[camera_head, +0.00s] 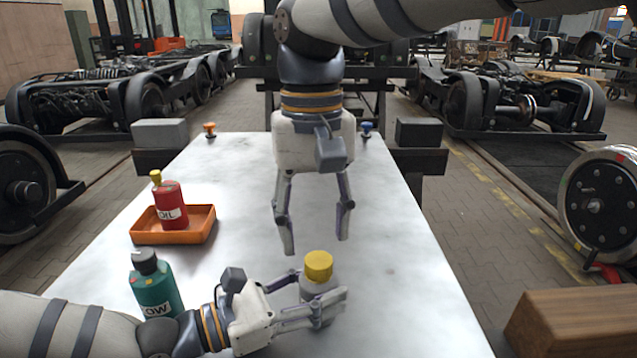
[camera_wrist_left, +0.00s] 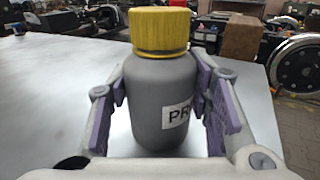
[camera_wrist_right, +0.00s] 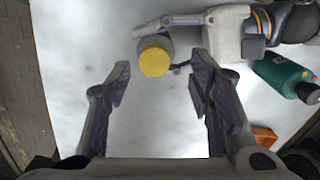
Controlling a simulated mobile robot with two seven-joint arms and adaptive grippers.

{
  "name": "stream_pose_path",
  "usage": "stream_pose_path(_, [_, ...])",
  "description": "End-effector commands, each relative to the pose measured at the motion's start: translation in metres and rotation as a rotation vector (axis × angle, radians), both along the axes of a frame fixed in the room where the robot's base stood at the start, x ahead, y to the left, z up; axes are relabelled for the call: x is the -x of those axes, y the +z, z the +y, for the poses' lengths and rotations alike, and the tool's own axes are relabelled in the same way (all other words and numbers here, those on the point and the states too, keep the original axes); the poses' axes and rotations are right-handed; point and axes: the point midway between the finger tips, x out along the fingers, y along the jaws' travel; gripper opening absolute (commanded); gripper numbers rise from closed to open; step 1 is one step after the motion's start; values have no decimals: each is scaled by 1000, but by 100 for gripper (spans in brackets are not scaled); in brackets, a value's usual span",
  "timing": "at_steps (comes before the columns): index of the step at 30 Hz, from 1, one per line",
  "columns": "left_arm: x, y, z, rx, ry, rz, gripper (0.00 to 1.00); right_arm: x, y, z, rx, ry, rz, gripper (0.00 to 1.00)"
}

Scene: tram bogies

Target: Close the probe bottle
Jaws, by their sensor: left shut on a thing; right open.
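The probe bottle (camera_head: 318,286) is grey with a yellow cap (camera_head: 318,264) on its top. It stands upright on the table, and its label reads "PR" in the left wrist view (camera_wrist_left: 165,100). My left gripper (camera_head: 318,300) is shut around the bottle's body from the left. My right gripper (camera_head: 316,246) is open and empty, pointing down above the table, a little higher and farther back than the cap. In the right wrist view the yellow cap (camera_wrist_right: 154,61) lies ahead, beyond the open fingertips. I cannot tell how tightly the cap sits.
A red oil bottle (camera_head: 170,204) stands in an orange tray (camera_head: 150,232) at the left of the white table (camera_head: 400,270). A green bottle (camera_head: 155,285) with a dark cap stands near my left forearm. The table's right side is clear. A wooden block (camera_head: 575,330) is at the lower right.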

Motion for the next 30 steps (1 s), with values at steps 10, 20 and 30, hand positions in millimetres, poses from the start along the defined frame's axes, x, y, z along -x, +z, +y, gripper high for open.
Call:
stream_pose_path(10, [0,0,0,-1,0,0,0,-9,18,-5,-29,891,-30,48])
stream_pose_path(20, [0,0,0,0,1,0,0,-10,19,-5,-29,947,-32,48])
stream_pose_path(30, [0,0,0,0,1,0,0,-10,-22,-5,-29,945,-29,48])
